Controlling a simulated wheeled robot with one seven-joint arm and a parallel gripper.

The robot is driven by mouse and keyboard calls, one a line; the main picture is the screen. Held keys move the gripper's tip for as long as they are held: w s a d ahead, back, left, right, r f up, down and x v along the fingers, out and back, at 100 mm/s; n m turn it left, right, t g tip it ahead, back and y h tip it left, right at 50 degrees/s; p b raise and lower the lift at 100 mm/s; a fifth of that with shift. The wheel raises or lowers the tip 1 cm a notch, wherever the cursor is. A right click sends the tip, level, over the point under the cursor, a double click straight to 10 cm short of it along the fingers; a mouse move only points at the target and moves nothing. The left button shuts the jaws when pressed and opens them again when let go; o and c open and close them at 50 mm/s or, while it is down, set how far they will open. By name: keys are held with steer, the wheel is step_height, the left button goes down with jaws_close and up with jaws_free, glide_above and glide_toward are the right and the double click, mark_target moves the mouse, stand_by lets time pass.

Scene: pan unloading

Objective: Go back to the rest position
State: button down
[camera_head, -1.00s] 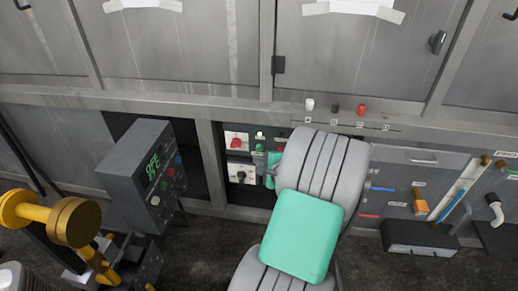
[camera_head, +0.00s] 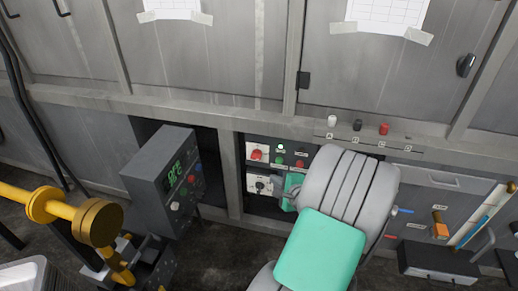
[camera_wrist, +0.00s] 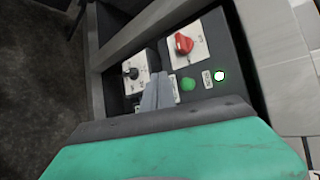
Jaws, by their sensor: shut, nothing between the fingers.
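My gripper shows in the wrist view (camera_wrist: 157,90), with its grey fingers together and nothing between them. It is in front of a recessed control panel (camera_wrist: 228,62), near the black switch (camera_wrist: 131,73) on a white plate. A red rotary knob (camera_wrist: 184,43), a green button (camera_wrist: 188,84) and a lit lamp (camera_wrist: 220,76) are beside it. In the head view, my grey and green arm hides most of the gripper, and the panel (camera_head: 270,154) is just left of the arm. I cannot tell whether the fingertips touch the panel.
A grey control box (camera_head: 163,179) with a green display stands left of the panel. A yellow pipe fitting (camera_head: 98,221) is at lower left. Several small knobs (camera_head: 358,125) line the ledge above my arm. Tools and a dark tray (camera_head: 437,262) are at right.

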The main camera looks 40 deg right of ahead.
steer(key=w+a+r+n+g+y+p, duration=0.35)
steer(key=a+r+n+p, duration=0.85)
steer(key=a+r+p, duration=0.45)
steer(key=s+a+r+n+g+p, duration=0.2)
steer(key=s+a+r+n+p, duration=0.2)
steer(key=r, duration=0.3)
steer(key=s+a+r+n+g+p, duration=0.2)
steer(key=s+a+r+n+p, duration=0.2)
steer(key=r, duration=0.4)
steer(key=s+a+r+n+g+p, duration=0.2)
steer(key=s+a+r+n+p, duration=0.2)
steer(key=r, duration=0.3)
steer(key=shift+a+r+p, duration=0.4)
steer(key=shift+a+p, duration=0.4)
steer(key=shift+a, duration=0.05)
steer(key=shift+s+h, duration=0.1)
steer(key=shift+h, duration=0.15)
